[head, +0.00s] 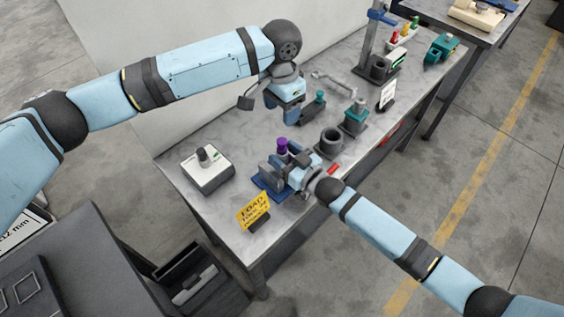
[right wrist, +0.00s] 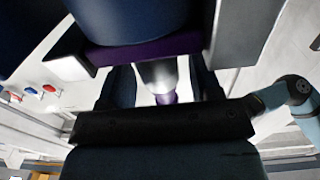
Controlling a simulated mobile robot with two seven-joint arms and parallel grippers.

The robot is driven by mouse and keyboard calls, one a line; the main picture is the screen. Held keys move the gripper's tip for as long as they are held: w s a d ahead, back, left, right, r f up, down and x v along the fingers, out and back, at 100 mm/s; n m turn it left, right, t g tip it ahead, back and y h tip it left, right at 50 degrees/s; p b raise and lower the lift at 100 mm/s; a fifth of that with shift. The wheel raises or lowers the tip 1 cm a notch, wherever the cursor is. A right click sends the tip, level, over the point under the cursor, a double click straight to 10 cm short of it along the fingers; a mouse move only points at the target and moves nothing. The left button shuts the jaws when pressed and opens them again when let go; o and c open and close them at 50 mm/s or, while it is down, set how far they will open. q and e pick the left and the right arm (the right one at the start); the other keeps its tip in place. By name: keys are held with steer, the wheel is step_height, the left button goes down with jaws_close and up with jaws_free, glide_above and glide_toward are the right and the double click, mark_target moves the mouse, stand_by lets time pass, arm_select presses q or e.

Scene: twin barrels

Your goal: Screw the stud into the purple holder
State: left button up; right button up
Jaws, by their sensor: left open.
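A purple piece (head: 282,146), which looks like the holder, stands upright at the blue fixture (head: 266,186) with grey jaws. My right gripper (head: 291,168) is beside it, low over the fixture; its fingertips are hidden in the head view. In the right wrist view a purple band (right wrist: 150,50) lies under a large dark blue body. A metallic cylinder (right wrist: 158,76) with purple beyond it shows below the band; I cannot tell whether it is the stud. My left gripper (head: 283,114) is open above the table, left of a small teal-topped dark piece (head: 320,97).
A white box with a grey knob (head: 207,168) and a yellow sign (head: 254,212) stand at the left end. A dark hollow cylinder (head: 330,141), a teal block (head: 355,119) and a white sign (head: 388,95) stand to the right. Bare tabletop (head: 235,135) lies behind the fixture.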

steer(key=shift+o, duration=0.5)
steer(key=shift+d, duration=0.1)
steer(key=shift+s+d, duration=0.2)
steer(key=shift+s, duration=0.05)
arm_select(q)
step_height(320, 180, down, 2)
steer(key=shift+f+b, duration=0.1)
steer(key=shift+b, duration=0.95)
arm_select(e)
steer(key=v, duration=1.3)
